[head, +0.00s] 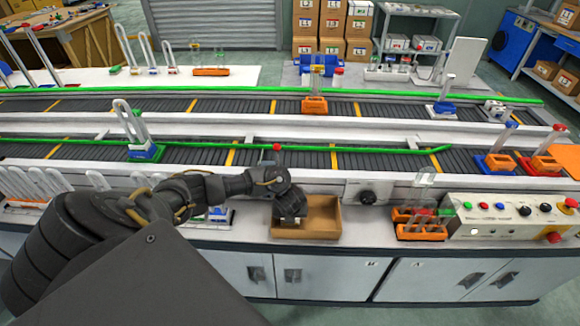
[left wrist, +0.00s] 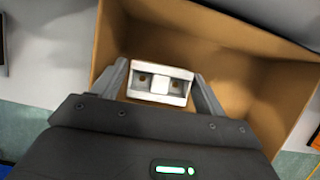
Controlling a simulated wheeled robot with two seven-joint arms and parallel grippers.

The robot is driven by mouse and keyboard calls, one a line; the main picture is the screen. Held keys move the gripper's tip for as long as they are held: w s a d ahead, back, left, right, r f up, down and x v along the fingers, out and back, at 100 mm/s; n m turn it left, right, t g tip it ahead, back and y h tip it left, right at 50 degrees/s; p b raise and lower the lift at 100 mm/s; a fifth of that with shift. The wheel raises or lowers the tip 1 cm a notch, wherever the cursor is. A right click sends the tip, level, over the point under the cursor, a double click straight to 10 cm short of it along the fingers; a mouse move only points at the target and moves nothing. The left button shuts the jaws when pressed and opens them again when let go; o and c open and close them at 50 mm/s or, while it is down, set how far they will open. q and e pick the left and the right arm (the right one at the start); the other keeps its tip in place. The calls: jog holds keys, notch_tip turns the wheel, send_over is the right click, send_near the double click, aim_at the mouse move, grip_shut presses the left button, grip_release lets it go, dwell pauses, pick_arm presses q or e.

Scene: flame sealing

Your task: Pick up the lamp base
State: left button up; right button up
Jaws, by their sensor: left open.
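The lamp base is a small white block (left wrist: 160,83) with two dark round holes, in the left wrist view. It is in an open brown cardboard box (left wrist: 235,45), near one wall. My left gripper (left wrist: 158,72) is open, with one finger on each side of the lamp base. I cannot tell whether the fingers touch it. In the head view my left gripper (head: 290,216) reaches down into the left part of the box (head: 322,218) and mostly hides the lamp base. My right gripper is not in view.
Right of the box, an orange rack (head: 421,230) with glass pieces stands beside a control panel (head: 510,215) with buttons. Two conveyors (head: 300,158) with green rails run behind the bench. White looped parts stand at the left.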

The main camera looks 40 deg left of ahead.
pick_arm(q)
jog(key=c, duration=0.7)
notch_tip(320, 180, up, 10)
jog(key=p, duration=0.4)
jog(key=shift+c, duration=0.2)
